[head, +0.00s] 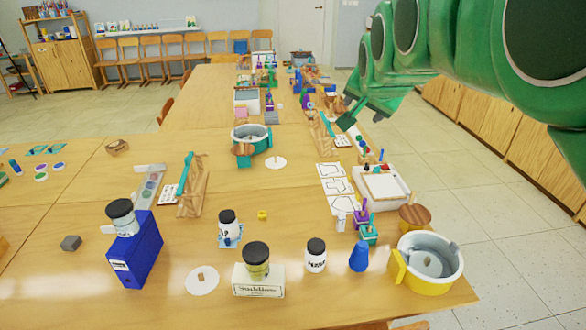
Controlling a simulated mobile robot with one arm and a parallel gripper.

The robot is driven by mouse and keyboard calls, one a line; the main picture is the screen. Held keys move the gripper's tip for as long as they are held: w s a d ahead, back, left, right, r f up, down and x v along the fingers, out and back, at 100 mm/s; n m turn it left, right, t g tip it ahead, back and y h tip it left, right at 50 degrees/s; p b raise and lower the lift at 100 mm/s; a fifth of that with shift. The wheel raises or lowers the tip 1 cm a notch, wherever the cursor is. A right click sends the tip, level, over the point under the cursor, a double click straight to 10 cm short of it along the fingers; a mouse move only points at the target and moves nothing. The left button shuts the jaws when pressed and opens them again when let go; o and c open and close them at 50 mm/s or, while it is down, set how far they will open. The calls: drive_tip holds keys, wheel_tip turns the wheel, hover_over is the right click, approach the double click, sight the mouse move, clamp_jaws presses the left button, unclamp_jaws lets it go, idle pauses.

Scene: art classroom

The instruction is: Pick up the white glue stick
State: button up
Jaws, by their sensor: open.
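A small white upright cylinder (341,221), which looks like the white glue stick, stands on the wooden table (290,215) in the right half of the head view. It is just left of a purple block holder (361,219) and below the drawn paper sheets. It is too small to make out any label. My green arm comes in from the upper right. My gripper (352,117) is open and empty, high in the picture, well apart from the white cylinder. Part of its fingers is hard to make out.
Near the cylinder stand a teal holder (369,235), a blue cone-like piece (359,256), a white jar (316,256) and a yellow-and-white pot (431,263). A white tray (383,187) lies behind. The table's right edge is close; open floor lies beyond.

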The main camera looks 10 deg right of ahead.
drive_tip(key=w+d+f, duration=0.1)
drive_tip(key=w, duration=0.2)
drive_tip(key=n+g+h, duration=0.5)
drive_tip(key=n+h, duration=0.4)
drive_tip(key=n, duration=1.4)
hover_over(341, 213)
drive_tip(key=s+d, duration=0.1)
drive_tip(key=s, duration=0.4)
wheel_tip(341, 213, down, 34)
drive_tip(key=a+f+n+t, duration=0.1)
drive_tip(key=f+n, duration=0.2)
drive_tip(key=w+a+f+n, duration=0.1)
drive_tip(key=a+f+n, duration=0.1)
drive_tip(key=f+n, duration=0.1)
drive_tip(key=w+a+f+n+t, duration=0.1)
drive_tip(key=f+n, duration=0.2)
drive_tip(key=f, duration=0.2)
drive_tip(key=shift+w+a+t+h, duration=0.25)
drive_tip(key=shift+a+t+h, duration=0.05)
drive_tip(key=shift+a+h, duration=0.1)
drive_tip(key=shift+x, duration=3.85)
